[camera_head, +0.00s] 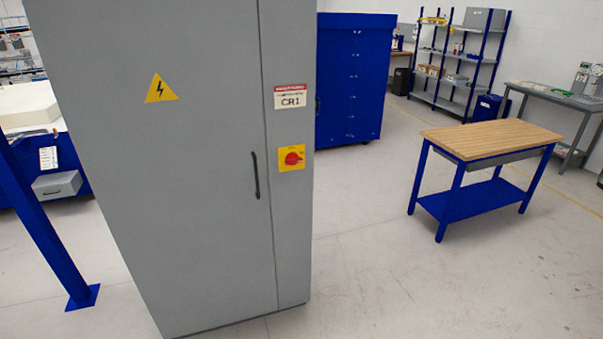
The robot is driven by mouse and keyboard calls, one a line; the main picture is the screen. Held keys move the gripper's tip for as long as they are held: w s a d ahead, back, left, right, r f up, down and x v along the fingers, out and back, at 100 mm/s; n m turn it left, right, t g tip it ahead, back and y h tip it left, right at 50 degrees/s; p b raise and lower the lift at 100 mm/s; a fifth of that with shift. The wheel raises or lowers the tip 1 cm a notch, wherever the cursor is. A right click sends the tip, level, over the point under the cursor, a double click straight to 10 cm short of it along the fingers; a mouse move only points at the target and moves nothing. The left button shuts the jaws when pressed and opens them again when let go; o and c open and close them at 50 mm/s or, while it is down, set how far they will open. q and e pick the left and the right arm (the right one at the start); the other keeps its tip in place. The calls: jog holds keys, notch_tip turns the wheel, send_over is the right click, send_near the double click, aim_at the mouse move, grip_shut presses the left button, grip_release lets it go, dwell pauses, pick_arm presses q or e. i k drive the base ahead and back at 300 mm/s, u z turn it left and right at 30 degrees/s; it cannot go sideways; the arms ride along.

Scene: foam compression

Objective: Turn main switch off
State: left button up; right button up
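The main switch (292,158) is a red rotary knob on a yellow square plate. It sits on the right-hand strip of a tall grey cabinet (200,210), below a label (290,96) reading CR1. The knob looks roughly horizontal or slightly tilted; its exact setting is too small to read. A dark vertical door handle (255,175) is left of the switch, and a yellow warning triangle (160,88) is higher on the door. The cabinet door is closed. Neither of my grippers shows in the head view.
A workbench (490,138) with a wooden top and blue legs stands to the right. A blue cabinet (350,85) and shelves (458,60) are behind. A blue post (45,225) stands at the left. The floor (400,280) right of the cabinet is clear.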

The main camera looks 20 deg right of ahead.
aim_at(291, 160)
jog(key=z, duration=0.45)
jog(key=i, duration=0.45)
jog(key=z, duration=0.3)
